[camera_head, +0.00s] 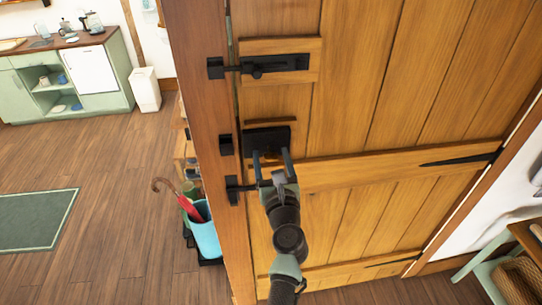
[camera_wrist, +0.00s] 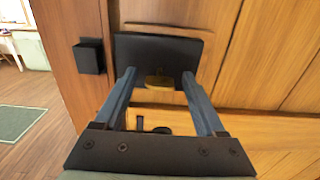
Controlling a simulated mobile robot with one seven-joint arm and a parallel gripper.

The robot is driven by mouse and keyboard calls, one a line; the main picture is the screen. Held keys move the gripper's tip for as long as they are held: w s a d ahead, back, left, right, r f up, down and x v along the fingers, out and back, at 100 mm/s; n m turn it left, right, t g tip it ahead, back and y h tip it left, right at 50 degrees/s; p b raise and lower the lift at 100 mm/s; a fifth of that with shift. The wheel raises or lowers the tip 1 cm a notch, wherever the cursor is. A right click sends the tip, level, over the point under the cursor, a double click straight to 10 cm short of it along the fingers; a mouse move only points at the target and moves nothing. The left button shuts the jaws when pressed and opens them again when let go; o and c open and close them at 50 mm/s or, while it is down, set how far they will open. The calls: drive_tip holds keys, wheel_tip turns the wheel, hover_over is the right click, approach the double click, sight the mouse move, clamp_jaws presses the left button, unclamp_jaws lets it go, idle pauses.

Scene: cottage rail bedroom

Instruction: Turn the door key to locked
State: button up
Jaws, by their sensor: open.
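The wooden door (camera_head: 350,100) stands shut against its frame and carries a black lock case (camera_head: 267,138), which also fills the upper middle of the wrist view (camera_wrist: 150,48). A small brass key (camera_wrist: 160,81) sticks out of the lock case, its bow lying flat, wider than tall. My gripper (camera_head: 271,153) is in front of the lock, fingers pointing at the door. In the wrist view its two fingers are apart, one on each side of the key, with gaps visible between. The key is too small to make out in the head view.
A black slide bolt (camera_head: 275,64) is above the lock, and a dark latch (camera_head: 235,190) is below it. A blue umbrella stand (camera_head: 206,238) is left of the door. A green bench (camera_head: 490,275) is at lower right. The floor at left is mostly clear.

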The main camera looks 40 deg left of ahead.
drive_tip(key=shift+w+a, duration=0.25)
drive_tip(key=shift+a, duration=0.05)
clamp_jaws()
idle(0.3)
